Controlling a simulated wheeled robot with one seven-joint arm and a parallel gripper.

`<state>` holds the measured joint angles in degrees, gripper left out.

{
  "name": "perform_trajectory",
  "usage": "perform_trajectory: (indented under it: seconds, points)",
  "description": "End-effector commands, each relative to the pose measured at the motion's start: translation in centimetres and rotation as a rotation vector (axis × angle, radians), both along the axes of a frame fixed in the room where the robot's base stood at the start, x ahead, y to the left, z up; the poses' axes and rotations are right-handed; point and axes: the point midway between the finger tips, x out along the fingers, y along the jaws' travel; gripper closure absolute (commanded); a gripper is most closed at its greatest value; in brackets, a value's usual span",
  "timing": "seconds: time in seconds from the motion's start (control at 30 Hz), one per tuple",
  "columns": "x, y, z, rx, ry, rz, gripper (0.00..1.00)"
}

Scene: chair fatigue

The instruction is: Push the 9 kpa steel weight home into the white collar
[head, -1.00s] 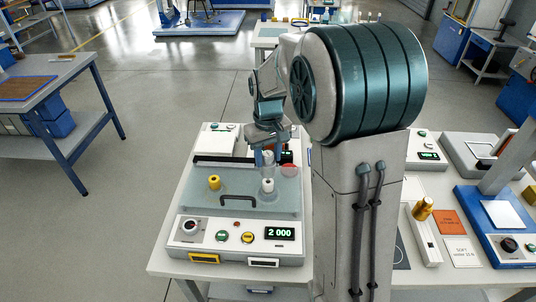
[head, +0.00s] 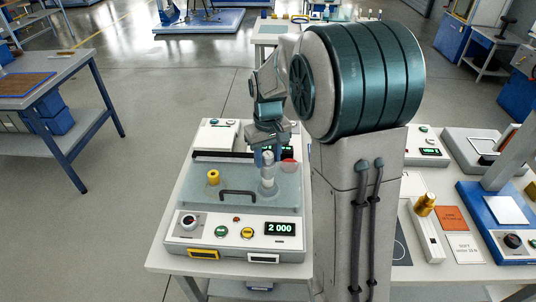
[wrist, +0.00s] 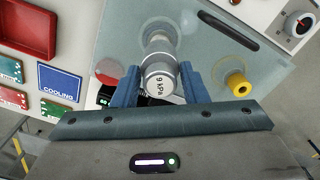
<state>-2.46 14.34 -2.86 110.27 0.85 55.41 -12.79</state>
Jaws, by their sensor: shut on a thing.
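The steel weight (wrist: 160,78), marked 9 kPa, is between the blue fingers of my gripper (wrist: 160,88) in the wrist view. My gripper is shut on it. In the head view my gripper (head: 267,153) is above the pale clear-topped instrument, with the weight (head: 268,171) showing below it. The white collar (head: 268,184) stands under the weight on the clear lid. The weight and collar look in line and close to touching. The collar also shows partly behind the weight in the wrist view (wrist: 158,35). How deep the weight sits is hidden.
A yellow knob (head: 213,177) and a black handle (head: 238,194) are on the lid (head: 230,180) to the left. A red disc (head: 289,166) is close on the right.

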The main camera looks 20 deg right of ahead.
Motion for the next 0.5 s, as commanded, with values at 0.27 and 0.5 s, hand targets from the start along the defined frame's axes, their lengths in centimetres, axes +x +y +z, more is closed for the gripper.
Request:
perform_trajectory:
  seconds: [0.27, 0.5]
  points:
    - [0.03, 0.00, -0.68, 0.000, -0.001, 0.000, 0.80]
    - [0.03, 0.00, -0.98, 0.000, -0.001, 0.000, 0.47]
